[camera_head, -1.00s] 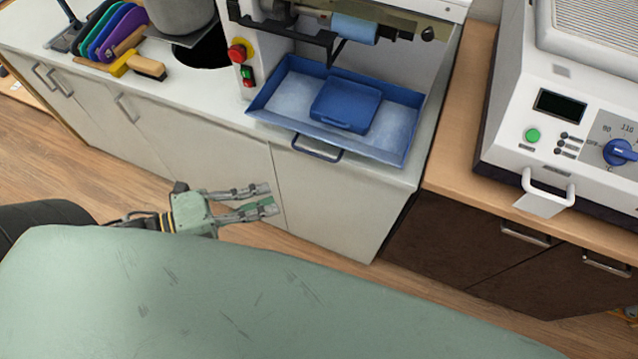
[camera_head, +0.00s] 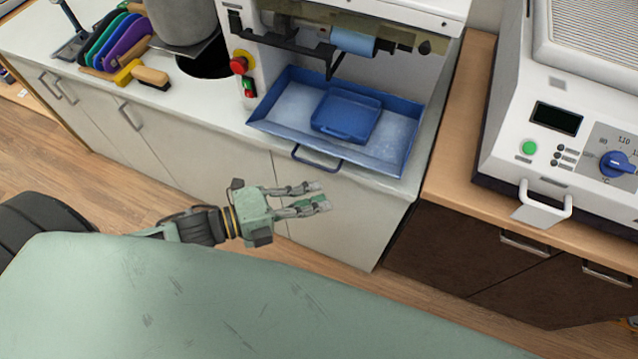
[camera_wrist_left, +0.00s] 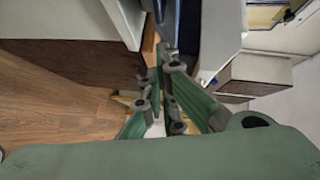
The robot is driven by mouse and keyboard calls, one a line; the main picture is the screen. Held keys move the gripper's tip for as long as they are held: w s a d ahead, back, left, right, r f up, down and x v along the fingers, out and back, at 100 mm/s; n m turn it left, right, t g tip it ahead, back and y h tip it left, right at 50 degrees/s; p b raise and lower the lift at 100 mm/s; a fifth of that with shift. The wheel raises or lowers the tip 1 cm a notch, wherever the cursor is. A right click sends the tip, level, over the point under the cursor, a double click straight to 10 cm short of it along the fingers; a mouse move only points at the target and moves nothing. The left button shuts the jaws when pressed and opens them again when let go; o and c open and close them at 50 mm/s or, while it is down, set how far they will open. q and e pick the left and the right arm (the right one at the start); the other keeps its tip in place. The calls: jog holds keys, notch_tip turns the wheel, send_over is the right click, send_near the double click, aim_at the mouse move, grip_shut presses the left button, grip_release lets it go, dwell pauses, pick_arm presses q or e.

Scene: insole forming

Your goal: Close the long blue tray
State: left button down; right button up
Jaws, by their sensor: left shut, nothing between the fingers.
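The long blue tray (camera_head: 288,107) sticks out from under the white machine on the counter in the head view. Its dark handle (camera_head: 318,163) hangs at the front edge. A smaller blue lidded box or block (camera_head: 346,114) sits in the tray. My left gripper (camera_head: 321,197) is shut and empty, in front of the cabinet, below the handle and apart from it. Its green fingers show in the left wrist view (camera_wrist_left: 160,95), with a dark blue strip above them that may be the tray. My right gripper is not in view.
A red emergency button (camera_head: 239,65) and a green button are left of the tray. Brushes (camera_head: 152,77) and coloured tools lie at the far left of the counter. A white machine with a blue knob (camera_head: 614,164) stands on the wooden counter at right.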

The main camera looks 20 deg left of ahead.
pick_arm(q)
jog(key=shift+w+a+f+p, duration=0.1)
jog(key=shift+w+f+p, duration=0.1)
jog(key=shift+w, duration=0.65)
jog(key=shift+w+f+p, duration=0.1)
jog(key=shift+w+f, duration=0.05)
jog(key=shift+w, duration=0.65)
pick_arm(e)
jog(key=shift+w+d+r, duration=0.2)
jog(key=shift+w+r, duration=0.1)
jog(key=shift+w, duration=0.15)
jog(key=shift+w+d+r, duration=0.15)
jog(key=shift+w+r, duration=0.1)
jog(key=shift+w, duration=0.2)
